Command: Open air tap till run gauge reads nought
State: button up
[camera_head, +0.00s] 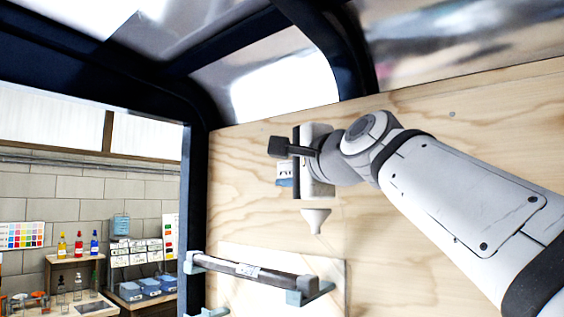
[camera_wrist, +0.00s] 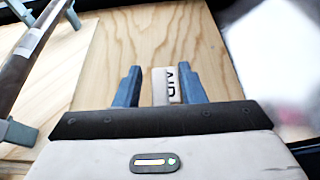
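My gripper (camera_head: 286,178) is up against the plywood wall in the head view, its body covering much of what lies behind it. In the wrist view my gripper (camera_wrist: 158,70) has two blue-grey fingers standing apart, open. A pale plate marked "AIR" (camera_wrist: 166,86) shows between them, close to the right finger. A small white label (camera_head: 285,167) with dark marks shows beside my gripper in the head view. I cannot make out the air tap's handle or the run gauge; they may be hidden behind my gripper.
A pale funnel-shaped piece (camera_head: 316,220) is on the plywood wall (camera_head: 440,200) below my gripper. Lower down, a dark tube (camera_head: 250,270) rests in grey-blue brackets. Dark frame posts (camera_head: 196,220) border the wall. A bench with bottles and blue bins (camera_head: 130,291) stands beyond at left.

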jog(key=shift+c, duration=0.6)
grip_shut()
jog(key=shift+a, duration=0.1)
jog(key=shift+r+g+p, duration=0.2)
jog(key=shift+g+p, duration=0.1)
jog(key=shift+p, duration=0.8)
jog(key=shift+f+n+g+h+p, duration=0.3)
jog(key=shift+h+p, duration=0.1)
jog(key=shift+p, duration=0.2)
jog(key=shift+f, duration=0.15)
jog(key=shift+o, duration=0.6)
grip_release()
